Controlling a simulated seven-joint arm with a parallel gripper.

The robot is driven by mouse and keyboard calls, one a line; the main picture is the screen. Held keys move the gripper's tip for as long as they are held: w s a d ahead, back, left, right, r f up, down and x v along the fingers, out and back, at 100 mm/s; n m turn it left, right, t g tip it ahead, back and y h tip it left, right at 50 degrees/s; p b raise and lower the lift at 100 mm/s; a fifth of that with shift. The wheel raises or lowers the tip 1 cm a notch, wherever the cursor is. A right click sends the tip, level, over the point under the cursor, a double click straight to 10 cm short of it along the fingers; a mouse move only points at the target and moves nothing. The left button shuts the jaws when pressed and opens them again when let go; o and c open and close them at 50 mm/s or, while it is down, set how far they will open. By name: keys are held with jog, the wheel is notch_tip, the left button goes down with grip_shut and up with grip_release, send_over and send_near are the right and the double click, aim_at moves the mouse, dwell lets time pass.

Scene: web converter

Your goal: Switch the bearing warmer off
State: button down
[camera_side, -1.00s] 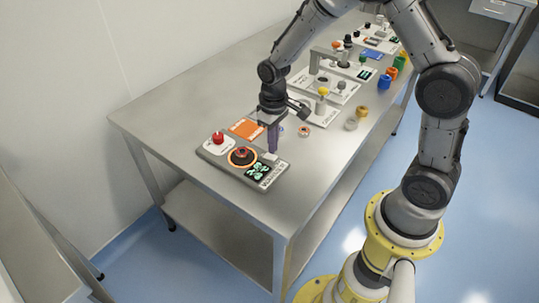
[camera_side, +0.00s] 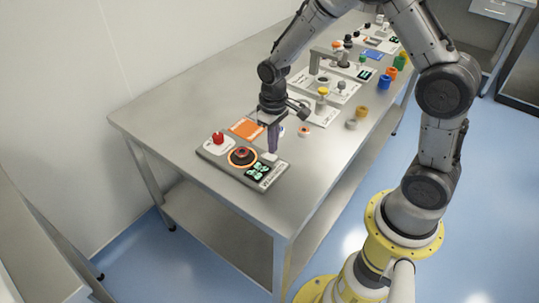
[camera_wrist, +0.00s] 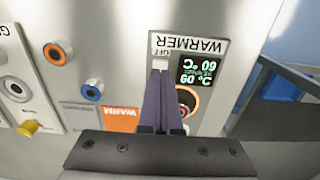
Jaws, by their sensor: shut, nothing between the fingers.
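The bearing warmer is a grey box (camera_side: 215,156) at the near end of the table. It carries a red button (camera_side: 218,138), a black knob-like post in an orange ring (camera_side: 243,156), and a dark display (camera_side: 258,170). In the wrist view the display (camera_wrist: 198,71) reads 60 °C on two lines, upside down. A small white switch (camera_wrist: 160,65) sits beside it, by an upside-down label that seems to read OFF. My gripper (camera_side: 272,151) points down, its fingers together and empty. Its tips (camera_wrist: 160,76) are at the switch, partly covering it; I cannot tell if they touch.
An orange sign (camera_wrist: 118,118) lies beside the warmer, with a blue ring (camera_wrist: 92,91) and an orange ring (camera_wrist: 55,53) nearby. Farther along the table are white panels with fittings and several coloured cylinders, including a blue one (camera_side: 384,82). The table's near corner is clear.

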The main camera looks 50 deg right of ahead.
aim_at(273, 157)
jog(key=shift+f, duration=1.15)
dwell(0.6)
jog(key=shift+r, duration=3.5)
